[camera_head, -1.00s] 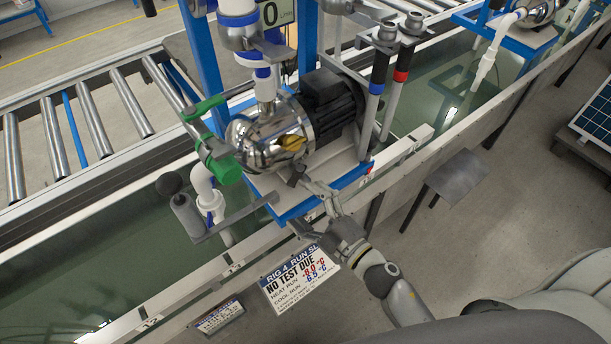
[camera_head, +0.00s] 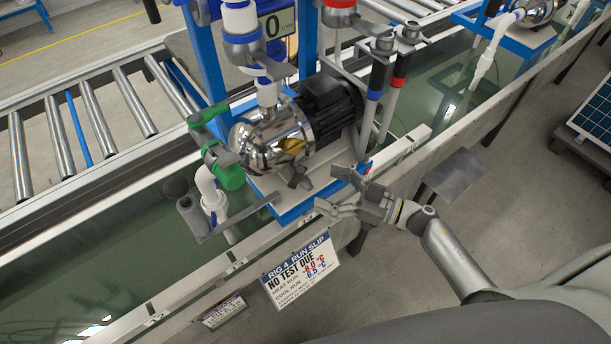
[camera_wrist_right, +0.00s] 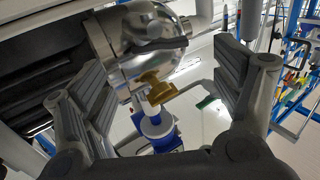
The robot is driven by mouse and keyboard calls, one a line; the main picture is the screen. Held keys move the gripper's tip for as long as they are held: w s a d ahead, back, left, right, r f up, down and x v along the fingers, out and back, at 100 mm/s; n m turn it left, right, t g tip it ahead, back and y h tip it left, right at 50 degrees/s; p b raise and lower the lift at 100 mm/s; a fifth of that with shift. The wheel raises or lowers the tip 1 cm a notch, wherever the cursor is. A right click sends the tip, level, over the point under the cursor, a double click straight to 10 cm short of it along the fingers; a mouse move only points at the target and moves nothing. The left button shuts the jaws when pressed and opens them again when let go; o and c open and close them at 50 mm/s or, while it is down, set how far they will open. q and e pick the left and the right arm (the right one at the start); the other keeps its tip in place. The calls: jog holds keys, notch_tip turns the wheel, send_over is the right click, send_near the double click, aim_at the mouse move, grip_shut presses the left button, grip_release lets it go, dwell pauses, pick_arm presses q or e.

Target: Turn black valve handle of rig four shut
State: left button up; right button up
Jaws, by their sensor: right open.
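Rig four's pump has a polished steel head (camera_head: 270,137) and a black motor (camera_head: 330,105) on a blue-edged base. A small dark handle-like piece (camera_head: 297,175) sits at the pump's near side, below a brass fitting (camera_head: 291,146); I cannot tell whether it is the black valve handle. My right gripper (camera_head: 328,190) is open and empty, right of that piece and apart from it. In the right wrist view, its fingers (camera_wrist_right: 165,95) stand wide apart with the steel head (camera_wrist_right: 140,35) and brass fitting (camera_wrist_right: 160,88) between and beyond them. My left gripper is not in view.
Green-handled valve (camera_head: 228,170) stands left of the pump; a dark grey bar (camera_head: 240,217) extends below it. Two pipes with black sleeves, blue-banded (camera_head: 376,80) and red-banded (camera_head: 400,70), rise at right. Rig 4 slip (camera_head: 300,272) hangs at the front. A stool (camera_head: 452,175) stands right.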

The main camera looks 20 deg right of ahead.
send_over(305, 196)
jog(key=shift+p, duration=0.35)
jog(key=shift+c, duration=0.3)
jog(key=c, duration=1)
